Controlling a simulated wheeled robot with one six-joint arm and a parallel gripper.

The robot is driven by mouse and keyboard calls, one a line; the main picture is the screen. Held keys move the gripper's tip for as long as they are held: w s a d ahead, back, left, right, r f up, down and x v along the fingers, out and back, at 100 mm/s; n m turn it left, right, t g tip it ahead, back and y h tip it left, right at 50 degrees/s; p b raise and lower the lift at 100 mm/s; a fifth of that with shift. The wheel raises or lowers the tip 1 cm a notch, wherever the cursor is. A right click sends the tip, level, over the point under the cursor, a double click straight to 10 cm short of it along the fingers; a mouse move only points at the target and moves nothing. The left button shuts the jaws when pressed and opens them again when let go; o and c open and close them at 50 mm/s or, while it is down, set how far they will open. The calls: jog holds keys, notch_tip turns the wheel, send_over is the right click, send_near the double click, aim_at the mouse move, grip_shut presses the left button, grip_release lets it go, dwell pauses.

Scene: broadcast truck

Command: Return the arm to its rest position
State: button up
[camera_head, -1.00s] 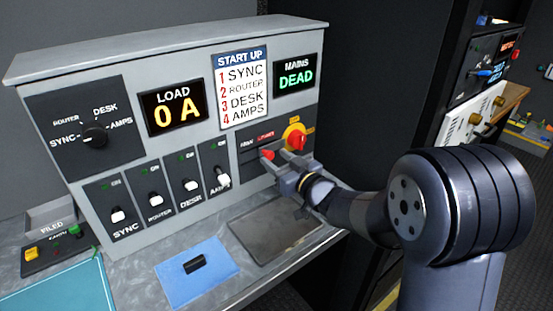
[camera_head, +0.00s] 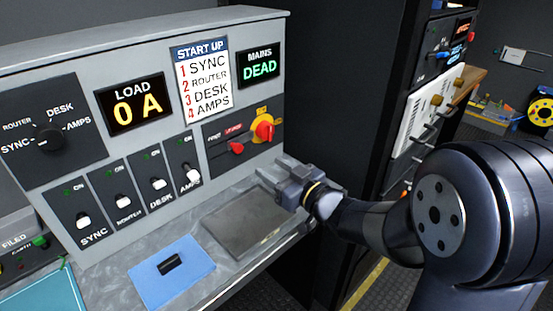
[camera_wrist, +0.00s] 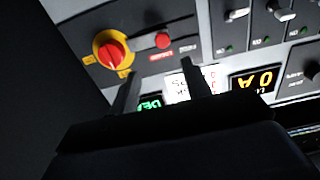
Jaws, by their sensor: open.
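My gripper (camera_head: 280,178) is over the right end of the desk shelf, in front of the grey control panel (camera_head: 105,208). It is open and empty and touches nothing that I can make out. My arm reaches in from the right. In the wrist view, the two fingers of my gripper (camera_wrist: 158,88) stand apart. Beyond them show the red rotary switch on a yellow plate (camera_wrist: 112,52) and a smaller red handle (camera_wrist: 163,41). The same red rotary switch (camera_head: 264,131) and red handle (camera_head: 236,148) show in the head view, above and left of my gripper.
A dark flat plate (camera_head: 238,222) lies on the shelf below my gripper. A blue mat (camera_head: 150,285) with a black piece (camera_head: 170,264) lies left of it. The MAINS display (camera_head: 260,68) reads DEAD; the LOAD display (camera_head: 136,106) reads 0 A. An equipment rack (camera_head: 420,115) stands right.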

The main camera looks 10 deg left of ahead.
aim_at(239, 149)
jog(key=p+x, duration=0.1)
jog(key=x, duration=0.9)
jog(key=shift+w+a, duration=0.15)
jog(key=shift+a, duration=0.2)
jog(key=shift+s+a, duration=0.25)
